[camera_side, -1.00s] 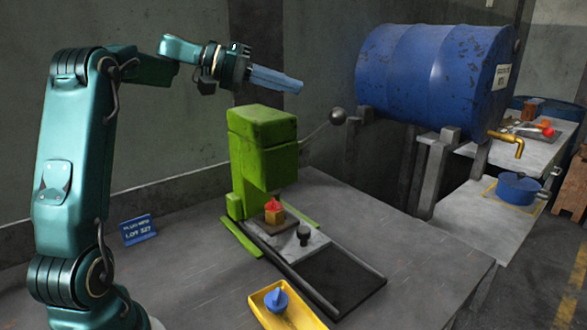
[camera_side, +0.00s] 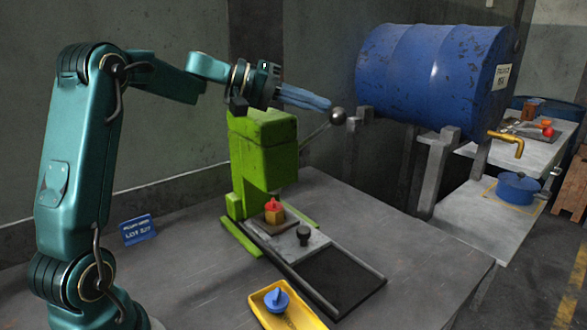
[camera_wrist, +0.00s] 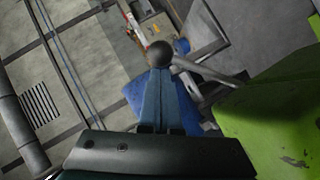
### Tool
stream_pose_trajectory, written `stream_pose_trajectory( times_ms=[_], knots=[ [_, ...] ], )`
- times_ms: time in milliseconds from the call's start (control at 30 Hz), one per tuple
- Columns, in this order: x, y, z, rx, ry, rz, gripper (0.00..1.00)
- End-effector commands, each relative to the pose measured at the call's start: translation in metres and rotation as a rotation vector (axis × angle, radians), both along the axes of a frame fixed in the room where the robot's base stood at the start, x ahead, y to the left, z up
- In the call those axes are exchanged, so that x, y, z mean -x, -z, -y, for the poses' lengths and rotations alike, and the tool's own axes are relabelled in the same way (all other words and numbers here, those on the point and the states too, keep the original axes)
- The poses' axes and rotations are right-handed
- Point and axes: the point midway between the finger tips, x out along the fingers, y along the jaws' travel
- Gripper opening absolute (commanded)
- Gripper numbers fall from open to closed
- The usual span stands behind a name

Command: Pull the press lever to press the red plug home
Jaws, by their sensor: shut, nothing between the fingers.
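The green press (camera_side: 262,150) stands on the bench, and its body also fills the right side of the wrist view (camera_wrist: 275,120). Its lever ends in a dark ball knob (camera_side: 338,115) on a thin rod to the right of the press. My gripper (camera_side: 328,103) has long blue fingers, shut and empty, pointing right above the press, with the tips just left of the knob. In the wrist view the knob (camera_wrist: 160,53) appears right at the fingertips (camera_wrist: 160,75); I cannot tell whether they touch. The red plug (camera_side: 273,205) sits on a yellowish block under the press head.
A sliding plate with a black knob (camera_side: 303,234) lies in front of the press. A yellow tray (camera_side: 300,318) holds a blue piece (camera_side: 277,299). A blue sign (camera_side: 138,230) stands at left. A large blue barrel (camera_side: 425,80) lies behind the lever on the right.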

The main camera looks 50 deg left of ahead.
Motion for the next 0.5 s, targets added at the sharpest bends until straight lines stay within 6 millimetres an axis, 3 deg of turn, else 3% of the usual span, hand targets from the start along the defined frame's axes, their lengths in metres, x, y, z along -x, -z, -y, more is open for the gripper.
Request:
stream_pose_trajectory(
  times_ms=[267,500],
  knots=[
    [0.0,0.006,0.01,-0.067,0.002,0.0,0.0],
    [0.001,0.025,0.031,-0.228,0.006,-0.001,0.0]
  ],
)
